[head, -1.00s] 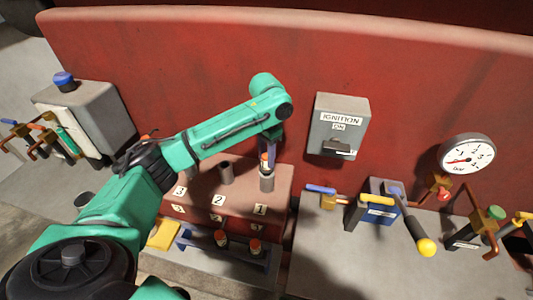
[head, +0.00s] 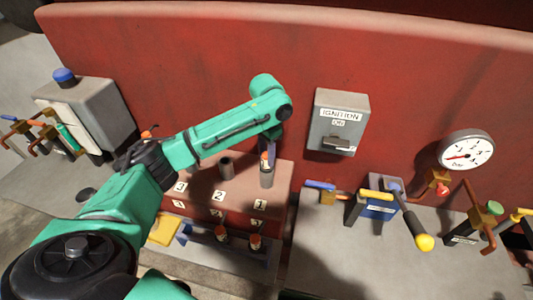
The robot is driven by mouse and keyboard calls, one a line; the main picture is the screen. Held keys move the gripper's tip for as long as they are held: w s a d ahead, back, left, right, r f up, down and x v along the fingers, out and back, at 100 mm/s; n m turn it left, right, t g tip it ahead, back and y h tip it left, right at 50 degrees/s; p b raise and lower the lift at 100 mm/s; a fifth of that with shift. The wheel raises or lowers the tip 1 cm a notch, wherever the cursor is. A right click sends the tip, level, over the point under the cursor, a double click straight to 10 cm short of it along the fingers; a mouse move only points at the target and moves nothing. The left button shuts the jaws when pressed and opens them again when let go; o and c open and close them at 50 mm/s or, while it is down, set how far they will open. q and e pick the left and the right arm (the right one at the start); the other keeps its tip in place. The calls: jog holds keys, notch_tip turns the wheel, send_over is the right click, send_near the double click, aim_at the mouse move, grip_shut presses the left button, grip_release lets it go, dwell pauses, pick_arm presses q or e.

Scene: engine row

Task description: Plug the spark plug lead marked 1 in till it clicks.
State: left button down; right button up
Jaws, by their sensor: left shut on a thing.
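My left gripper (head: 268,148) points down over the well marked 1 (head: 266,181) on the dark red engine block (head: 284,174). It is shut on a spark plug lead (head: 265,159), a small orange and white piece at the well's mouth. The number on this lead cannot be read. The lead looks upright and in line with the well; I cannot tell how deep it sits. The label 1 (head: 260,205) is on the block in front. My right gripper is not in view.
Two other leads (head: 221,234) (head: 254,242) stand in a blue-grey rack (head: 210,243) before the block. Another open well (head: 226,166) is left of mine. The ignition box (head: 340,120), its small label seeming to read OFF, hangs at right. A yellow-knobbed lever (head: 424,242) stands further right.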

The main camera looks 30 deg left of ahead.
pick_arm(q)
jog(key=shift+f, duration=0.2)
jog(key=shift+c, duration=2.4)
grip_release()
notch_tip(320, 180, up, 5)
jog(key=shift+w+r+b, duration=0.1)
jog(key=shift+w+b, duration=0.05)
jog(key=shift+b, duration=0.75)
notch_tip(320, 180, up, 10)
jog(key=p, duration=0.1)
jog(key=shift+f+p, duration=0.25)
jog(key=shift+p, duration=0.1)
jog(key=shift+f, duration=0.1)
